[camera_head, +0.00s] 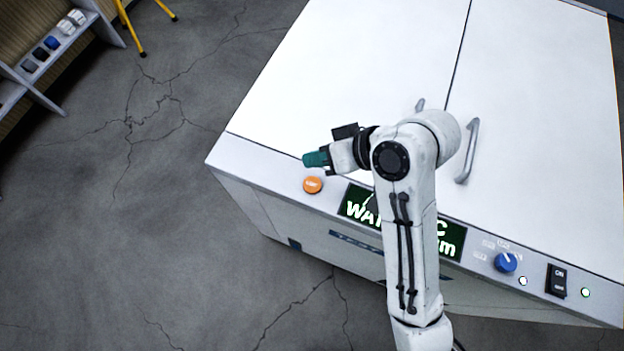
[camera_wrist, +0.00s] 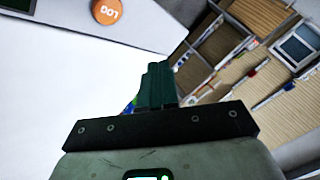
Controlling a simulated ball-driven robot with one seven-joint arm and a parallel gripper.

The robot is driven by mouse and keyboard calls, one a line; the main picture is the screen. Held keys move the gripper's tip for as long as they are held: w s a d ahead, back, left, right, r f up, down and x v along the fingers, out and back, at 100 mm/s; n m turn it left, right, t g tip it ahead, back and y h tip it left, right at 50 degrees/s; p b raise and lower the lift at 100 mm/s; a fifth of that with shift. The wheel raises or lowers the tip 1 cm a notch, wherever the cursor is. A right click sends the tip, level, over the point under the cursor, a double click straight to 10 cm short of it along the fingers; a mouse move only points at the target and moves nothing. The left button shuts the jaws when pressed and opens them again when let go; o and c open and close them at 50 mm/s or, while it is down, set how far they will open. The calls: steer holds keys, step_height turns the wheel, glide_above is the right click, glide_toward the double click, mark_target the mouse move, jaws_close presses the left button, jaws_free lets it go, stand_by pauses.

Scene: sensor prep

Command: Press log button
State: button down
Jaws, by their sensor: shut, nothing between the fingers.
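The log button (camera_head: 312,185) is a round orange button on the front panel of a white machine, near the panel's left end. In the wrist view the orange button (camera_wrist: 106,12) shows at the top, with the word LOG on it. My gripper (camera_head: 308,160) has green fingers, shut and empty. In the head view it is just above and behind the button, over the machine's top edge. In the wrist view the shut fingers (camera_wrist: 156,80) point up the picture, to the right of the button and apart from it.
The white machine (camera_head: 340,60) has lid handles (camera_head: 468,150), a green display (camera_head: 452,238) partly hidden by my arm, a blue knob (camera_head: 506,262) and a black switch (camera_head: 556,280). A shelf (camera_head: 75,40) and yellow legs (camera_head: 130,30) stand at the far left. The floor between is clear.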

steer(key=b, duration=0.7)
glide_above(317, 185)
step_height(317, 185, down, 7)
steer(key=shift+r, duration=0.2)
steer(key=shift+w+f, duration=0.1)
steer(key=shift+f, duration=0.85)
stand_by(0.7)
steer(key=shift+f, duration=0.4)
steer(key=shift+f, duration=0.5)
stand_by(0.6)
steer(key=shift+r, duration=0.1)
steer(key=shift+r+p, duration=0.85)
steer(key=shift+p, duration=0.1)
steer(key=shift+r, duration=0.1)
